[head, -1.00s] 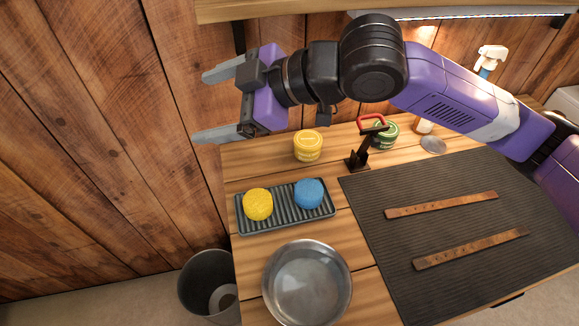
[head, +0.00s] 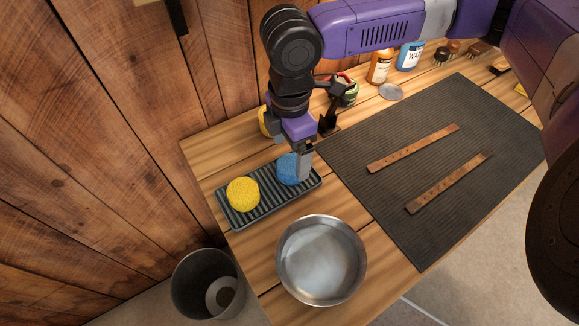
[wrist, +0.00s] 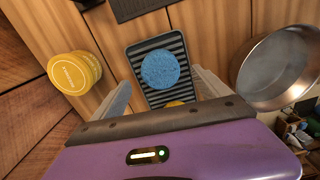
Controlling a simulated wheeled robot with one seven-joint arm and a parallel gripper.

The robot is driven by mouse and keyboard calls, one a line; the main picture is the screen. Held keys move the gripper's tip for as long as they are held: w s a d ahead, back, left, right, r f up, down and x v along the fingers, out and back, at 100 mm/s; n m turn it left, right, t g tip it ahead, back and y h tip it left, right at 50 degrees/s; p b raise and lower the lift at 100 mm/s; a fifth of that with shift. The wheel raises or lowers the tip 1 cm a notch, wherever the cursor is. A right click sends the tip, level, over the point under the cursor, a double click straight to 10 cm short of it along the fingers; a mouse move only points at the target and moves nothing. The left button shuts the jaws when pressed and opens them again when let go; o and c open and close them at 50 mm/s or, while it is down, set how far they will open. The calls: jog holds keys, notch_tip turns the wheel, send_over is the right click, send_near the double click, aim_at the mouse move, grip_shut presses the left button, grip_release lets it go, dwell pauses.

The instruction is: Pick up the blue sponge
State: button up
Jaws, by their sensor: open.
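The blue sponge (head: 288,169) is round and lies on the right end of a dark ribbed tray (head: 269,205). A yellow sponge (head: 242,194) lies on the tray's left end. My gripper (head: 299,172) points down over the blue sponge and partly hides it in the head view. In the wrist view the blue sponge (wrist: 160,69) shows whole, ahead of and between the two spread fingers (wrist: 163,90). The jaws are open and hold nothing. The yellow sponge is mostly hidden behind the gripper body there.
A metal bowl (head: 321,261) stands close in front of the tray. A yellow tin (wrist: 74,73) stands beside it at the back. A black mat (head: 430,150) with two leather straps lies to the right. A bin (head: 207,285) stands on the floor at left.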

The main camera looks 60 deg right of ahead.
aim_at(291, 164)
notch_tip(291, 164, down, 5)
jog(key=shift+s+f, duration=0.1)
jog(key=shift+f, duration=0.05)
jog(key=c, duration=1.4)
